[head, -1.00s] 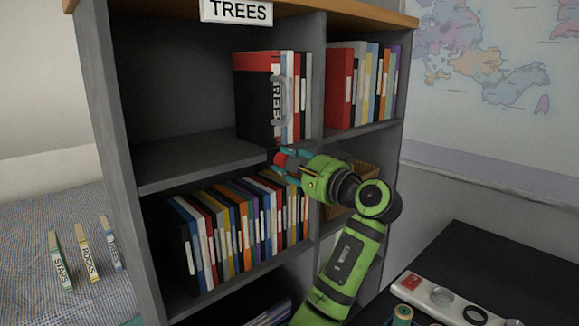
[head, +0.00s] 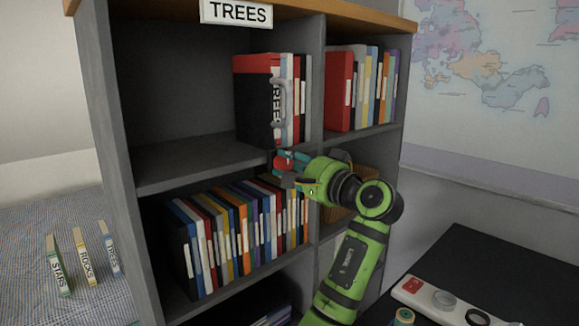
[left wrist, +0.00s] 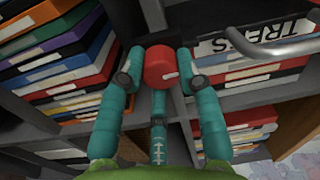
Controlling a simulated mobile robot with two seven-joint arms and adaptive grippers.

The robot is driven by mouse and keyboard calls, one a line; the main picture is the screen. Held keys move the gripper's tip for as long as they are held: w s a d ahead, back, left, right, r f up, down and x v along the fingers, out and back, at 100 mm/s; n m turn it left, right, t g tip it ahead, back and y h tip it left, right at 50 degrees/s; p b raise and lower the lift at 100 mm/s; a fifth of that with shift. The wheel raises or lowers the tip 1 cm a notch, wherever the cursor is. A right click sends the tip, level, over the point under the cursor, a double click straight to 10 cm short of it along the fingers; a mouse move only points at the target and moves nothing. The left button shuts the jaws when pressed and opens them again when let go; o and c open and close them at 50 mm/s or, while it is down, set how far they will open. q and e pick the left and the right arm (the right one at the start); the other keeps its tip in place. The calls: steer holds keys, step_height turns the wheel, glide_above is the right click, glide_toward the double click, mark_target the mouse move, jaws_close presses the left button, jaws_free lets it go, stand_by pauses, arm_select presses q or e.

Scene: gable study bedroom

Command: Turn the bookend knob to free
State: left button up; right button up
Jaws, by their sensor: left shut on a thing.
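The red bookend knob (left wrist: 158,66) is round with a pale mark on its face. In the head view it shows small (head: 283,163) at the front edge of the shelf. My left gripper (head: 286,168) has its teal fingers closed around it; in the left wrist view the fingers (left wrist: 158,70) lie on both sides, with a third below. The black bookend (head: 257,118), with a metal handle (head: 283,98) and a TREES label, stands just above, against upright books. My right gripper is not in view.
Several books (head: 238,225) fill the shelf below. Red and other binders (head: 340,90) stand in the compartment to the right. The shelf left of the bookend (head: 190,160) is bare. A black desk (head: 475,255) with small items is at lower right.

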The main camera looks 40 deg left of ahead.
arm_select(q)
steer(key=o, duration=1.1)
steer(key=shift+o, duration=0.2)
steer(key=s+d, duration=0.1)
steer(key=d, duration=1.1)
steer(key=shift+f, duration=0.15)
